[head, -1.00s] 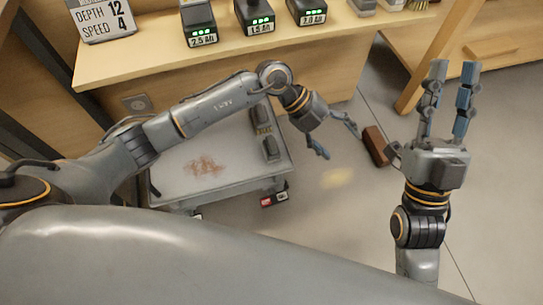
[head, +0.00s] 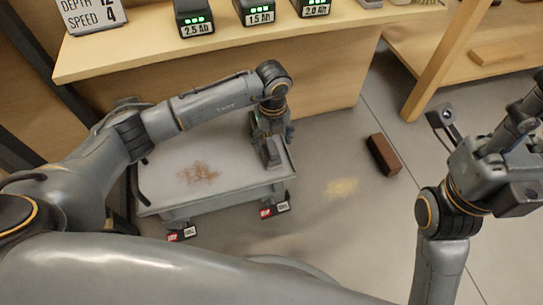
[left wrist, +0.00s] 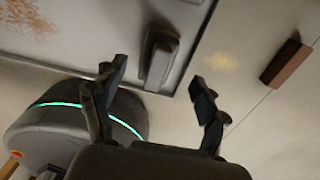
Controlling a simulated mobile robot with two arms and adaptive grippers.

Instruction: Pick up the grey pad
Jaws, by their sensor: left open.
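A grey pad (head: 271,152) lies at the right edge of a low grey platform (head: 160,200) in the head view, partly covered by my left gripper (head: 270,128). In the left wrist view the grey pad (left wrist: 159,58) shows with a raised grip on top, just beyond and between the spread fingers. My left gripper (left wrist: 158,78) is open and points down at the pad, with nothing held. My right gripper (head: 515,135) is at the right edge of the head view, away from the platform; its fingers are partly hidden.
A reddish-brown patch (head: 199,174) marks the platform top. A brown block (head: 383,155) and a pale yellow patch (head: 341,188) are on the floor to the right. A wooden bench (head: 130,60) with several battery packs stands behind. The floor between platform and block is clear.

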